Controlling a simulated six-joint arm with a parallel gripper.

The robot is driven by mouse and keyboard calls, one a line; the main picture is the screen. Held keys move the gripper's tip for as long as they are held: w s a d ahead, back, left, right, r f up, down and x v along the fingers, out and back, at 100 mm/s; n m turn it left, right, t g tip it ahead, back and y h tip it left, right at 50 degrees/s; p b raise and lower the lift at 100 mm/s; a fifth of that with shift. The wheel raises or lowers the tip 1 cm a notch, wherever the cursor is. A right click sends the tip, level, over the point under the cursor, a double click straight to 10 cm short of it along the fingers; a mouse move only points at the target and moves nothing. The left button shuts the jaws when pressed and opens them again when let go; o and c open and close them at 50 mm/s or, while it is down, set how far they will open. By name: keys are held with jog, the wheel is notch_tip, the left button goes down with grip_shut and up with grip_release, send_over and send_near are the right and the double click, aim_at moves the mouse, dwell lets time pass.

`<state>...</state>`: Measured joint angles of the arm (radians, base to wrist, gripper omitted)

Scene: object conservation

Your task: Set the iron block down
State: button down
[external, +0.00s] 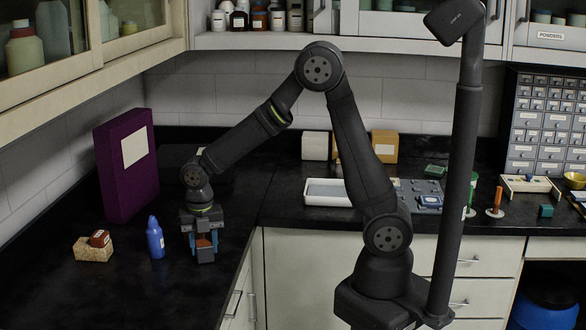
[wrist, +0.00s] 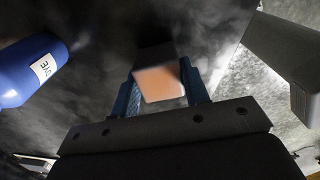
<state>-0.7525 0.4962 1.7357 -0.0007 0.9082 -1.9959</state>
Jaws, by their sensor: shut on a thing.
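My gripper (external: 204,244) points down over the black counter at the left, with its blue fingers shut on the iron block (external: 206,256). The block is dark grey with an orange-brown part at its top. In the wrist view the block's pale orange face (wrist: 160,83) shows between the two fingers (wrist: 159,92), with a dark grey part beyond it. The block's lower end is close to the counter, but I cannot tell if it touches.
A blue dye bottle (external: 155,240) stands just left of my gripper and shows in the wrist view (wrist: 30,68). A red-brown block (external: 100,238) lies on a tan block (external: 93,251). A purple box (external: 118,185) stands behind. The counter's front edge is close on the right.

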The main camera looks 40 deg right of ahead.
aim_at(204, 243)
jog(key=c, duration=0.8)
grip_release()
jog(key=shift+f, duration=0.1)
notch_tip(204, 243, up, 12)
jog(key=shift+r, duration=0.15)
jog(key=shift+f, duration=4.3)
